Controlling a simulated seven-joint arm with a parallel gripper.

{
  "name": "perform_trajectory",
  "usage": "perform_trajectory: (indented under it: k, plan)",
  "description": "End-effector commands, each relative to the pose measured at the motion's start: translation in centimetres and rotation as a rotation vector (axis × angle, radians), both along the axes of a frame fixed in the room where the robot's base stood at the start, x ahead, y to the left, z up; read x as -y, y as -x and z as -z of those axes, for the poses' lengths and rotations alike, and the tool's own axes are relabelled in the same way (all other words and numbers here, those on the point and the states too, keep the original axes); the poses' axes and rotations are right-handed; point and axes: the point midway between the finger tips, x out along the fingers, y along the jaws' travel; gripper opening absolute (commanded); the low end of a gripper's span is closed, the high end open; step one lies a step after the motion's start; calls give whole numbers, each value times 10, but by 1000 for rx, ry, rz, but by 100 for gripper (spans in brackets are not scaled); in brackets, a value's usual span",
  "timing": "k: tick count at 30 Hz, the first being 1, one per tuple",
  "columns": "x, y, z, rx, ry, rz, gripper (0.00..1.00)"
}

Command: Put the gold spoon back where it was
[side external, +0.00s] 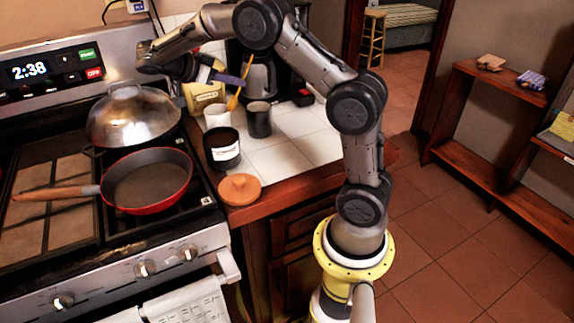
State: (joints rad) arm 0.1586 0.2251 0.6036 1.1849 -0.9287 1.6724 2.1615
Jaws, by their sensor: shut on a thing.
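The gold spoon (235,99) hangs tilted in the air above the counter, its upper end toward the coffee maker. My gripper (239,84) is shut on the spoon near its middle. Below the spoon's lower end is a white cup (217,117). A dark grey cup (259,122) stands to the right of it. A black pot-like cup with a white label (222,155) stands nearer the camera. I cannot tell whether the spoon's lower tip is above the white cup or behind it.
A terracotta lid (239,189) lies at the counter's front edge. A red pan (150,182) and a domed metal lid (133,115) are on the stove. A yellow package (203,95) and a black coffee maker (262,75) stand behind. White tiles (300,140) at the right are clear.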

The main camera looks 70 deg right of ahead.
Motion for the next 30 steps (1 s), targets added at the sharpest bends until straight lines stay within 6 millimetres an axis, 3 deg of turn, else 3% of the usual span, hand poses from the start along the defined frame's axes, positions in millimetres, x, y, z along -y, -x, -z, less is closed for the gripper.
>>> perform_trajectory:
  k: [6,15,24,30]
  plan:
    - [-60,64,-5,1,1,50,0]
    - [-115,148,-8,2,0,62,0]
    - [-141,224,-3,2,-1,6,0]
    - [-146,257,5,2,-1,-75,0]
